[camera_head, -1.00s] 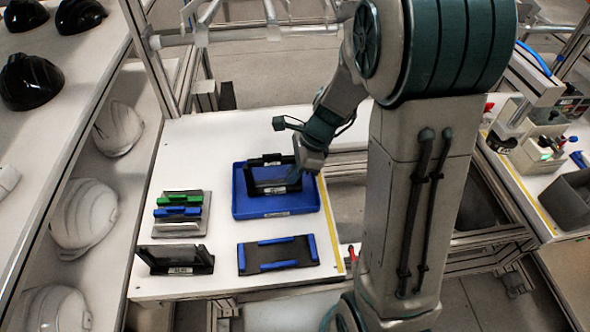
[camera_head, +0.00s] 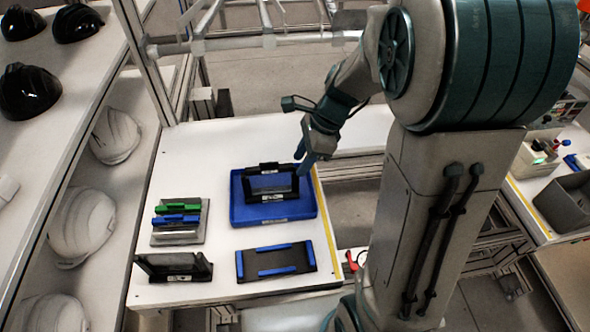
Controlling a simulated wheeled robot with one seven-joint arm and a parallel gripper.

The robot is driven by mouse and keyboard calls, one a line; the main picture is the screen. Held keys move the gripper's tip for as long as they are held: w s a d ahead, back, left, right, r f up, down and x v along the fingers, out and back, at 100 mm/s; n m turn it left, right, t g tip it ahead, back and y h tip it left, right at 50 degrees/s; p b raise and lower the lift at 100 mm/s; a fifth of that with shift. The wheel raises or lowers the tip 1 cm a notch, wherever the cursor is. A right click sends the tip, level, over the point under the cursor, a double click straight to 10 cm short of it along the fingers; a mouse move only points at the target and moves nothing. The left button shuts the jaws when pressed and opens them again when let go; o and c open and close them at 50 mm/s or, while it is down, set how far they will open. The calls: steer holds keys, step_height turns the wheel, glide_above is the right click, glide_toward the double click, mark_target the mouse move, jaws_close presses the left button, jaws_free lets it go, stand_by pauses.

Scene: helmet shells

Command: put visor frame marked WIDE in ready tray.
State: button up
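A black visor frame (camera_head: 272,196) stands in the blue tray (camera_head: 238,213) on the white table. A light label shows on the tray's front, too small to read. My gripper (camera_head: 302,160) is above and just right of the frame's upper right corner, apart from it as far as I can tell. A second black frame (camera_head: 152,268) with a white label stands at the table's front left. The label text on both frames is too small to read.
A grey holder (camera_head: 194,237) with green and blue bars stands left of the tray. A black plate with blue strips (camera_head: 276,262) lies in front of the tray. Helmet shells (camera_head: 82,222) fill shelves at left. A grey bin (camera_head: 566,203) sits at far right.

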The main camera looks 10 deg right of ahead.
steer(key=s+d+r+n+t+h, duration=0.1)
steer(key=s+d+r+n+h, duration=0.1)
steer(key=s+n, duration=0.5)
steer(key=s+d+r+n+t+h, duration=0.1)
steer(key=s+r+n, duration=0.4)
steer(key=n, duration=0.6)
steer(key=shift+s+d+r+t+h, duration=0.25)
steer(key=shift+s+d+h, duration=0.35)
steer(key=shift+s+h, duration=0.3)
steer(key=shift+s+d, duration=0.1)
steer(key=shift+s, duration=0.05)
